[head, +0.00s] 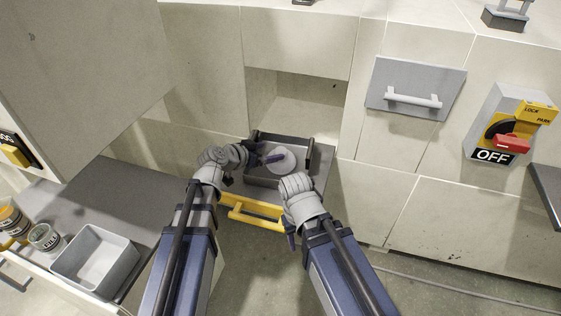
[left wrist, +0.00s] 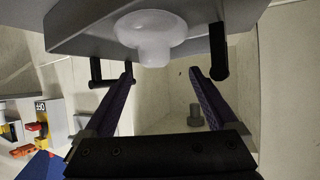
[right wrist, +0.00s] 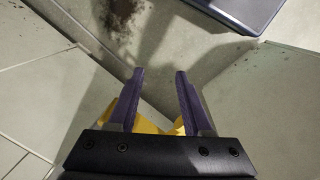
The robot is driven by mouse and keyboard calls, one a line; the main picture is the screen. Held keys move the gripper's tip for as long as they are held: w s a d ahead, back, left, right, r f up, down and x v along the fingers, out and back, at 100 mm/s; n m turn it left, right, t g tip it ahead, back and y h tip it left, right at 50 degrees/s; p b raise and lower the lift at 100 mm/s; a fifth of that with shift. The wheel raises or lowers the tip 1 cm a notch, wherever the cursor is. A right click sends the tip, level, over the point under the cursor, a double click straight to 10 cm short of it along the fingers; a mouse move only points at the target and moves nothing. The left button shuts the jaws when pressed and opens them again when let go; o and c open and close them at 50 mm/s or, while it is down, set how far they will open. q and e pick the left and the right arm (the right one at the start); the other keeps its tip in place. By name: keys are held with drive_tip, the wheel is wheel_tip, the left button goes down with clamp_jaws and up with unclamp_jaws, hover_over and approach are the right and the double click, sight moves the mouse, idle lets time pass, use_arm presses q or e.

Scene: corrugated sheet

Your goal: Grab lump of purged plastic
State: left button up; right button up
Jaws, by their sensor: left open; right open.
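The lump of purged plastic (head: 284,158) is a whitish, rounded blob lying in a grey open tray (head: 265,181) with black handles. In the left wrist view the lump (left wrist: 150,36) is pale and smooth, with a wide top and a narrower part, and shows just beyond the fingertips. My left gripper (head: 268,158) is open over the tray, its purple fingers close beside the lump. Nothing is between the fingers. My right gripper (head: 291,241) is open and empty, pointing down in front of the tray near the yellow handle. Its fingers (right wrist: 160,72) show nothing held.
A yellow handle (head: 254,219) runs along the front below the tray. An opening (head: 297,108) lies behind it. A grey drawer with a white handle (head: 413,101) and an OFF switch (head: 498,134) are to the right. A grey bin (head: 94,262) stands left.

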sight(278, 151)
use_arm(q)
drive_tip(key=b+x, duration=0.1)
drive_tip(key=x, duration=0.1)
drive_tip(key=b+x, duration=0.1)
drive_tip(key=x, duration=0.2)
drive_tip(key=shift+s+d+f+b, duration=0.2)
drive_tip(key=shift+d+b, duration=0.1)
drive_tip(key=shift+b, duration=0.05)
clamp_jaws()
idle(0.4)
